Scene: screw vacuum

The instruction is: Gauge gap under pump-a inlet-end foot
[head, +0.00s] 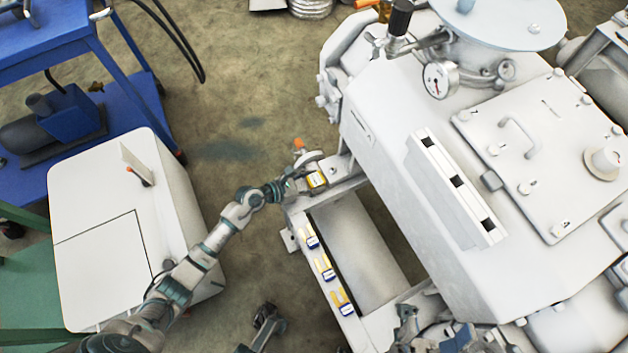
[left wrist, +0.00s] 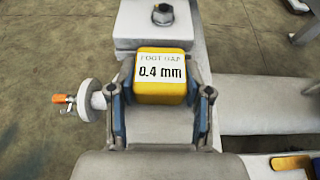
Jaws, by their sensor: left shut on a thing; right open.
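A yellow gauge block (left wrist: 160,88) with a white label reading "FOOT GAP 0.4 mm" sits between the blue-padded fingers of my left gripper (left wrist: 160,102), which is shut on it. In the head view the yellow block (head: 317,180) and my left gripper (head: 304,184) are at the corner of the pump frame. A bolted foot plate (left wrist: 150,38) lies just beyond the block in the left wrist view. Whether anything reaches under the foot is hidden. My right gripper (head: 408,318) is open at the bottom edge of the head view, partly cut off.
Three yellow-and-blue pieces (head: 326,268) lie along the light frame rail. A handwheel valve with an orange tip (left wrist: 88,100) stands left of my left gripper. The large pump housing (head: 400,150) fills the right.

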